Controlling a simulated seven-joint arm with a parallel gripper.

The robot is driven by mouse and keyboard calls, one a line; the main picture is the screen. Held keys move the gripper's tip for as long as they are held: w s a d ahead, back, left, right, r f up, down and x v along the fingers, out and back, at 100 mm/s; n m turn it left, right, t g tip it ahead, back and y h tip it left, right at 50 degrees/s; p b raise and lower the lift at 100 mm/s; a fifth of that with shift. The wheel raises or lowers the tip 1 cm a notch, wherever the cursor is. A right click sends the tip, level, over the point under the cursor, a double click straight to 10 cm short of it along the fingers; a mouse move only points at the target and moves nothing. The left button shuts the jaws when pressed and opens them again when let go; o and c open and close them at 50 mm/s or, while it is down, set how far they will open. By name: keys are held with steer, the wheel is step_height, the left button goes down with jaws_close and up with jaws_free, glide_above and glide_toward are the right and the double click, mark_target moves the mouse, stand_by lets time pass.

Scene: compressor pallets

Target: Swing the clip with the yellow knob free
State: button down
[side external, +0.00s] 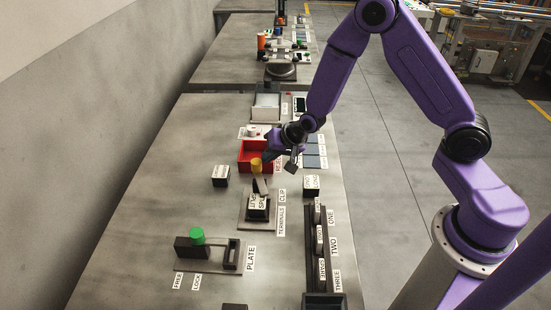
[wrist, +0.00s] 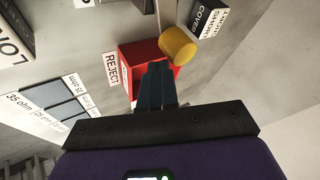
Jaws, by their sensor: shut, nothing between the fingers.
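The clip (side external: 260,186) with the yellow knob (side external: 256,164) stands on the terminals base near the middle of the table. A block marked SPLIT (side external: 257,205) sits at the clip's foot. The yellow knob also shows in the wrist view (wrist: 179,45), just beyond my fingertips and to their right. My gripper (wrist: 157,68) is shut and empty, its two dark fingers together. In the side view my gripper (side external: 275,153) is close to the knob, above and to its right. I cannot tell whether the fingers touch the knob. The clip's arm is hidden in the wrist view.
A red REJECT bin (side external: 254,154) lies just behind the knob. A dark labelled block (side external: 220,176) stands left and another (side external: 311,185) right. A plate fixture with a green knob (side external: 197,236) is at front left. A rack of labelled slots (side external: 320,240) runs along the right.

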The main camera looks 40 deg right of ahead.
steer(key=shift+w+a+n+g+y, duration=0.65)
steer(key=shift+a+n+y, duration=0.1)
steer(key=shift+n, duration=0.8)
steer(key=shift+w+a+n+g+y, duration=0.6)
steer(key=shift+a+n+y, duration=0.15)
steer(key=shift+n, duration=0.75)
steer(key=shift+w+a+n+g+y, duration=0.65)
steer(key=shift+n+y, duration=0.15)
steer(key=shift+n, duration=0.75)
steer(key=shift+a, duration=0.2)
steer(key=shift+d, duration=0.1)
steer(key=w+d+r, duration=0.3)
steer(key=d+r, duration=0.5)
steer(key=d, duration=0.1)
steer(key=shift+a, duration=0.1)
